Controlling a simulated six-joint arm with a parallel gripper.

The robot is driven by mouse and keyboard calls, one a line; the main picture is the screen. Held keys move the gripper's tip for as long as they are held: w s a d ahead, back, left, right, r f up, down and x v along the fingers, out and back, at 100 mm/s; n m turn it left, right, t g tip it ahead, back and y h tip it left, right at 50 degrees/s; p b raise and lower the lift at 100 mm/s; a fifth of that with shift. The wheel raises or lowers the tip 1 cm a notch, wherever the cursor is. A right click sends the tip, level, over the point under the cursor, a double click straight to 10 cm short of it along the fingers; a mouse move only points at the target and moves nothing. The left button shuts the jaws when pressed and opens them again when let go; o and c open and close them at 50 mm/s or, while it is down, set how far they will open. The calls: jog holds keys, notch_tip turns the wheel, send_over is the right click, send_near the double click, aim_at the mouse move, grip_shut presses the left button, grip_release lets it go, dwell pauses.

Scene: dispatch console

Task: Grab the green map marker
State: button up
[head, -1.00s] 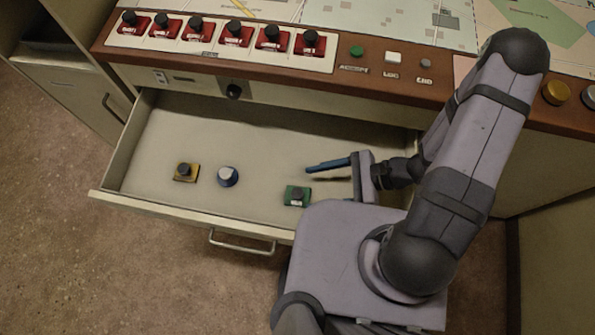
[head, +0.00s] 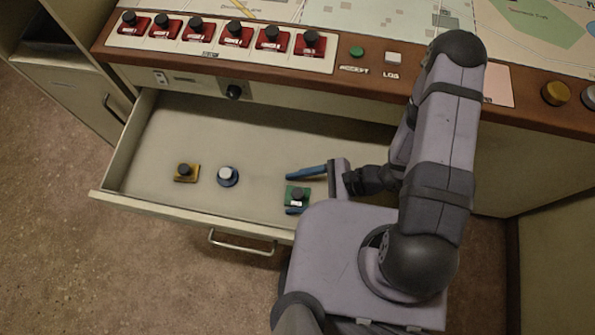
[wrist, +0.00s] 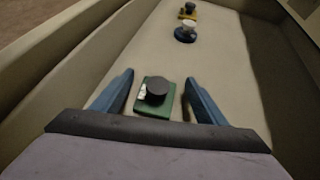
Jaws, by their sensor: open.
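The green map marker (head: 296,196) is a square green base with a dark round knob. It sits on the floor of the open drawer, near the front right. My gripper (head: 292,192) is open, with one blue finger on the far side of the marker and the other on the near side. In the wrist view the green marker (wrist: 155,97) lies between the two spread blue fingers of my gripper (wrist: 160,98), apart from both. Whether the fingertips are level with the marker's base I cannot tell.
A blue round marker with a pale knob (head: 227,176) and a yellow marker (head: 186,172) sit further left in the drawer (head: 150,205). The drawer's front wall runs close to the green marker. The console edge (head: 330,79) with red switches overhangs the back.

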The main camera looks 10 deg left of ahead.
aim_at(297, 192)
jog(key=c, duration=1.1)
jog(key=shift+r, duration=0.1)
jog(key=shift+r+p, duration=0.6)
jog(key=shift+r, duration=4.35)
